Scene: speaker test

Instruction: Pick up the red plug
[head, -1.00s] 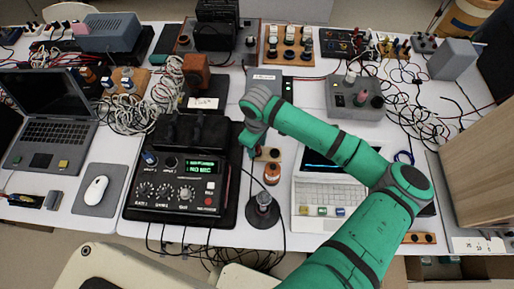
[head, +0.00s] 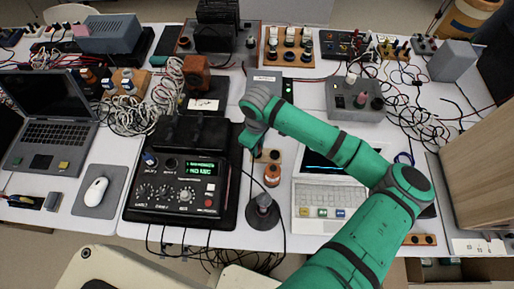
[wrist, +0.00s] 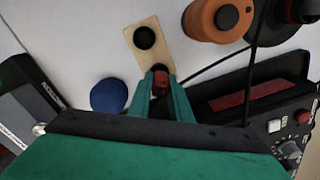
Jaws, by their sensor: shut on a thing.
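The red plug (wrist: 160,78) shows in the wrist view between the tips of my gripper's green fingers (wrist: 161,92), which are shut on it. It is at the near end of a small light wooden strip (wrist: 151,55) with a black round socket (wrist: 145,38) at its other end. I cannot tell whether the plug still sits in the strip or is clear of it. In the head view the wooden strip (head: 274,156) lies under my gripper (head: 256,151), and the plug is not discernible there.
A blue ball-like thing (wrist: 108,95) lies beside the fingers. An orange cylinder (head: 272,175) and a black knob-topped stand (head: 262,210) stand nearby. A black control box (head: 182,180) is to the left, a white laptop-like device (head: 325,192) to the right. A cable runs close by.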

